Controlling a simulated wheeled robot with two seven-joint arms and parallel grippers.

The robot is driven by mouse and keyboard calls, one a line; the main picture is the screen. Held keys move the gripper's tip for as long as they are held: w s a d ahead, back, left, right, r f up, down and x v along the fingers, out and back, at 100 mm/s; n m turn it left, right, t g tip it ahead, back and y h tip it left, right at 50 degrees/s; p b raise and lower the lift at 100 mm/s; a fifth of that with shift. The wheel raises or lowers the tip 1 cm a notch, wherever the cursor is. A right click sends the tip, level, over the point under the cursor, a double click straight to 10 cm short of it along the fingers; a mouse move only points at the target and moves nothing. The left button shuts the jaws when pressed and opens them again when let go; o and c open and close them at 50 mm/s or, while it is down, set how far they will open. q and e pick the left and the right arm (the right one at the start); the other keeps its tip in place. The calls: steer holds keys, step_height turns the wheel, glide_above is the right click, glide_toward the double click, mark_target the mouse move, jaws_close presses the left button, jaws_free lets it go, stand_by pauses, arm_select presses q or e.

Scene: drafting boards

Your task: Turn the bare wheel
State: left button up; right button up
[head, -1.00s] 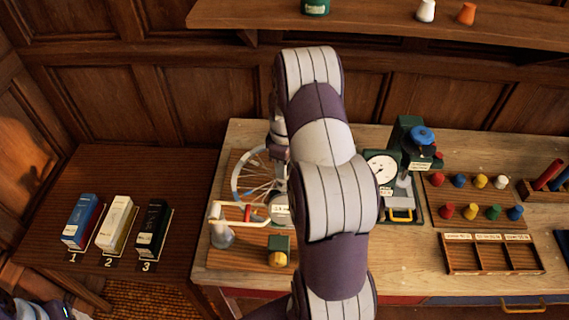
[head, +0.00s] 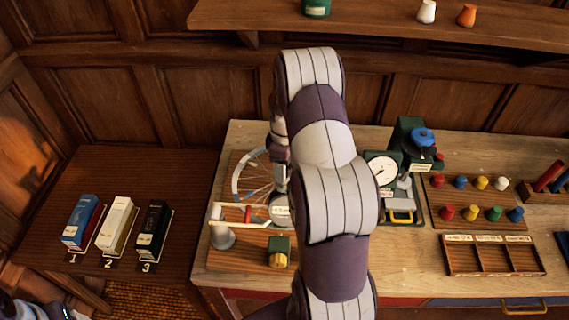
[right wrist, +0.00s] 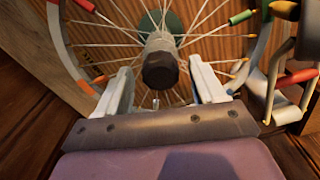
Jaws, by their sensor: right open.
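The spoked wheel (head: 238,180) stands on a wooden board at the left of the bench, its right side hidden by my right arm in the head view. In the right wrist view, pale spokes, coloured sleeves and the pale rim (right wrist: 60,45) surround a dark hub end (right wrist: 160,69). My right gripper (right wrist: 162,80) is open, its two pale fingers apart on either side of the hub end in the picture. Whether they touch the wheel cannot be told.
A dial gauge (head: 383,170), coloured pegs (head: 470,213) and an empty divided tray (head: 492,258) are to the right. Three numbered boxes (head: 118,225) stand on the left table.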

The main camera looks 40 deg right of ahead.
step_height(320, 180, up, 8)
steer(key=shift+f+b, duration=0.1)
steer(key=shift+b, duration=1.1)
step_height(320, 180, up, 5)
steer(key=shift+f+p, duration=0.1)
steer(key=shift+p, duration=1.15)
steer(key=s+a+f+m+b, duration=0.1)
steer(key=s+a+f+m, duration=0.1)
steer(key=s+a, duration=0.2)
steer(key=s+a+f+m+t+b, duration=0.1)
steer(key=s+a+f+m+b, duration=0.1)
steer(key=a, duration=0.8)
steer(key=s+a+f+m+b, duration=0.2)
steer(key=s+a+f, duration=0.2)
steer(key=s+a, duration=0.2)
steer(key=shift+s+a+f, duration=0.15)
steer(key=shift+a, duration=0.75)
